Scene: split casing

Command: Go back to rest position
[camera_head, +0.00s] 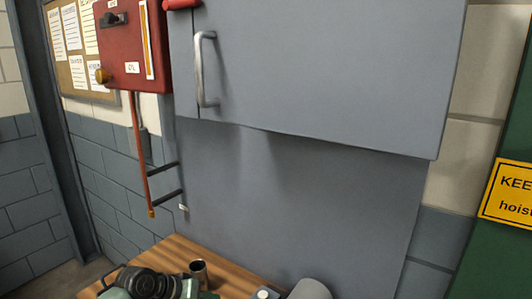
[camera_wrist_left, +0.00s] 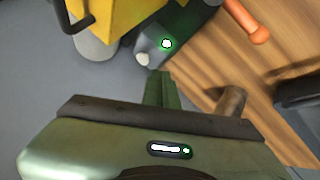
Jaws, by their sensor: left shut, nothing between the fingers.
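In the left wrist view, my left gripper (camera_wrist_left: 158,85) shows as a green body with dark green fingers together. The fingers are shut and hold nothing. They point toward a dark grey block with a green-lit button, apart from it as far as I can tell. In the head view, a black and pale green part at the bottom left looks like my left arm; its fingertips cannot be made out there. My right gripper is not seen in either view.
A grey cabinet (camera_head: 320,70) with a handle and a red wall box (camera_head: 133,45) stand behind. The wrist view shows a yellow object (camera_wrist_left: 120,15), the lit block (camera_wrist_left: 180,45) and an orange handle (camera_wrist_left: 243,20).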

